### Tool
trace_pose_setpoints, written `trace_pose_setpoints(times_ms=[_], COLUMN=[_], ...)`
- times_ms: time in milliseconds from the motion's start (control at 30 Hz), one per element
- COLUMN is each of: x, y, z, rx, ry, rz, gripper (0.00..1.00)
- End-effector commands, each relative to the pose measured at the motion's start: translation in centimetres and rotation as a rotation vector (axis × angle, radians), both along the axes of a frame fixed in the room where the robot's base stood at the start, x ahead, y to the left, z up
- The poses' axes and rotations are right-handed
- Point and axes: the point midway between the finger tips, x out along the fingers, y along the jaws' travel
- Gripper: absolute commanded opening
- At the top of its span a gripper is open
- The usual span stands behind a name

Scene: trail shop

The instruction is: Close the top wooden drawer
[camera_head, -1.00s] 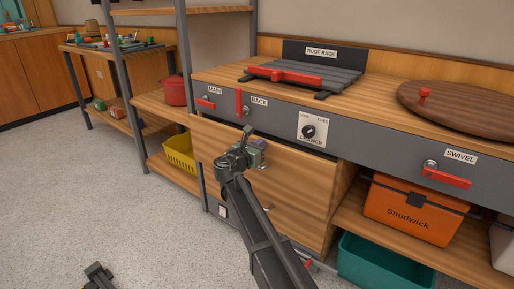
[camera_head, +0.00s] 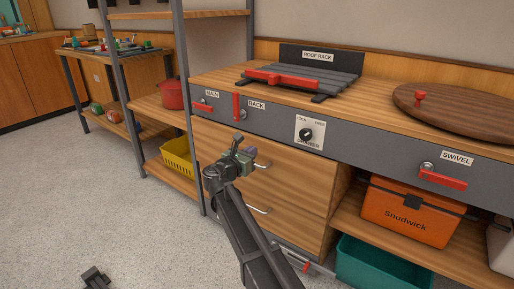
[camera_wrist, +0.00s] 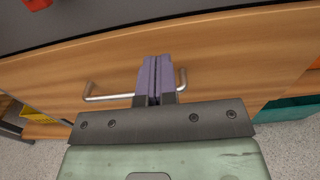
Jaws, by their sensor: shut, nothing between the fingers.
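The top wooden drawer (camera_head: 295,172) sits under the grey panel, its front looking flush with the cabinet and no open gap above it. Its silver handle (camera_head: 264,165) shows partly in the head view, with the rest hidden behind my gripper. My gripper (camera_head: 250,152) is shut and empty in front of the drawer. In the wrist view, the purple fingers (camera_wrist: 155,78) are together at the middle of the handle (camera_wrist: 108,97), covering part of it. I cannot tell whether they touch the drawer front.
A grey panel (camera_head: 375,150) above the drawer carries red handles and a lock dial (camera_head: 306,135). A lower drawer handle (camera_head: 258,211) is below. An orange box (camera_head: 405,212) and teal bin (camera_head: 380,265) stand right; a yellow basket (camera_head: 178,160) stands left. The floor at left is mostly clear.

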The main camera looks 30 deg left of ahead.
Motion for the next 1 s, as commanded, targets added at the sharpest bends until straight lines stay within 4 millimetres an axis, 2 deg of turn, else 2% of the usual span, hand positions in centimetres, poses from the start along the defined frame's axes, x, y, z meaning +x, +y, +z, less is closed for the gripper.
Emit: trace_pose_setpoints(times_ms=[33, 200, 367, 467, 600, 733, 833, 1000], x=[-1.7, -6.0, -7.9, -8.2, -8.7, -8.7, -7.9, -4.8], y=[-0.2, -0.1, 0.0, 0.1, 4.6, 4.1, 4.1, 4.2], z=[0.0, 0.0, 0.0, 0.0, -0.1, -0.1, -0.1, -0.1], rx=[0.0, 0.0, 0.0, 0.0, 0.0, 0.0, 0.0, 0.0], ry=[0.0, 0.0, 0.0, 0.0, 0.0, 0.0, 0.0, 0.0], rz=[0.004, 0.002, 0.0, 0.0, 0.015, 0.013, 0.013, 0.012], gripper=[0.0, 0.0, 0.0, 0.0, 0.0, 0.0, 0.0, 0.0])
